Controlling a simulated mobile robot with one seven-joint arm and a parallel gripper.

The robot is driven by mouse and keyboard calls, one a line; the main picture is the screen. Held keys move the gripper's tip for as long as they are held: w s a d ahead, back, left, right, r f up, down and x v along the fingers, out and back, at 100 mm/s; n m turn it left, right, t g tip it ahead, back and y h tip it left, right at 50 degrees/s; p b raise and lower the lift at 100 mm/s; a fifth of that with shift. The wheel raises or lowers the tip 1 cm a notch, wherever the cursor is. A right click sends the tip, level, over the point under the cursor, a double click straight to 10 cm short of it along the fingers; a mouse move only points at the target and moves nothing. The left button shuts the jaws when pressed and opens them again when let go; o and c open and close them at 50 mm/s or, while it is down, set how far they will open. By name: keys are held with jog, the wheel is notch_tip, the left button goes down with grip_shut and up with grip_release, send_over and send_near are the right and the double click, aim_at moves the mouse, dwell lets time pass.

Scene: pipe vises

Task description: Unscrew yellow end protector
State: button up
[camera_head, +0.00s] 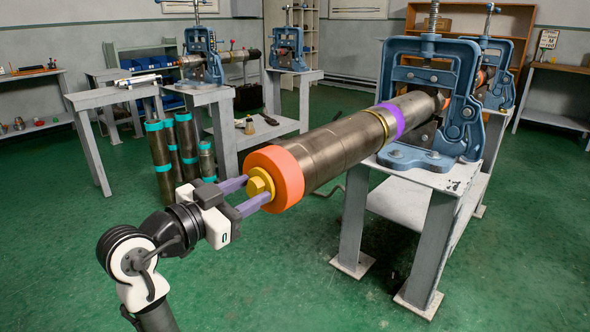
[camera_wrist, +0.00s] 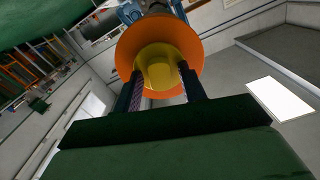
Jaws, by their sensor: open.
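The yellow end protector (camera_head: 259,184) sits in the orange ring (camera_head: 287,172) at the near end of a long metal pipe (camera_head: 335,148). In the wrist view the yellow protector (camera_wrist: 160,72) is inside the orange ring (camera_wrist: 185,40), near the top middle. My gripper (camera_head: 250,194) is open, with one purple finger on each side of the protector's yellow knob. I cannot tell whether the fingers touch it. The pipe is held level in a blue vise (camera_head: 432,100).
The vise stands on a grey metal table (camera_head: 425,178) at the right. Upright pipes with teal ends (camera_head: 160,160) stand on the floor behind my gripper. More vises (camera_head: 203,60) and benches are at the back. The green floor in front is clear.

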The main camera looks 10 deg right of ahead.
grip_shut()
jog(key=shift+r+n+p, duration=0.25)
jog(key=shift+n+p, duration=0.35)
jog(key=shift+p, duration=0.4)
jog(key=n+p, duration=0.5)
jog(key=p, duration=0.1)
jog(key=shift+n+p, duration=0.4)
jog(key=n+p, duration=0.6)
jog(key=p, duration=0.2)
jog(key=shift+f+n+p, duration=0.2)
jog(key=shift+n+p, duration=0.3)
jog(key=shift+p, duration=0.1)
